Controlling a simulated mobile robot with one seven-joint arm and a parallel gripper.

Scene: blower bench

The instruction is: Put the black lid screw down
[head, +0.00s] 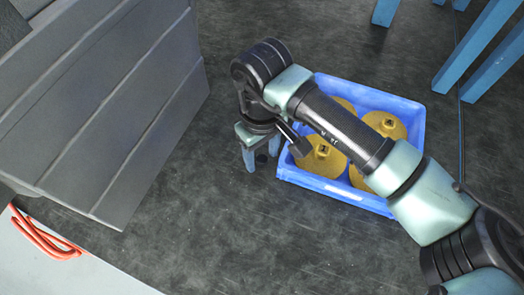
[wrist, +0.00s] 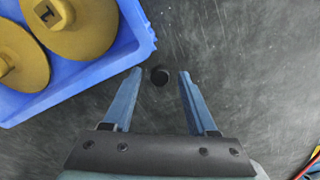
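The black lid screw (wrist: 159,76) shows in the wrist view as a small dark round knob on the dark scratched surface, between my two blue fingertips. There is a visible gap on each side of it, so neither finger touches it. My gripper (wrist: 161,73) is open and points down. In the head view my gripper (head: 262,163) is just left of the blue crate, and the lid screw (head: 261,158) shows as a small dark spot between the fingers. Its lower part and exact contact with the surface are hard to make out.
A blue crate (head: 330,186) holding several yellow round parts (head: 324,158) stands right beside my gripper, partly under my arm. A large grey ribbed block (head: 115,110) is at the left. An orange cable (head: 45,238) lies at lower left. The dark surface below my gripper is clear.

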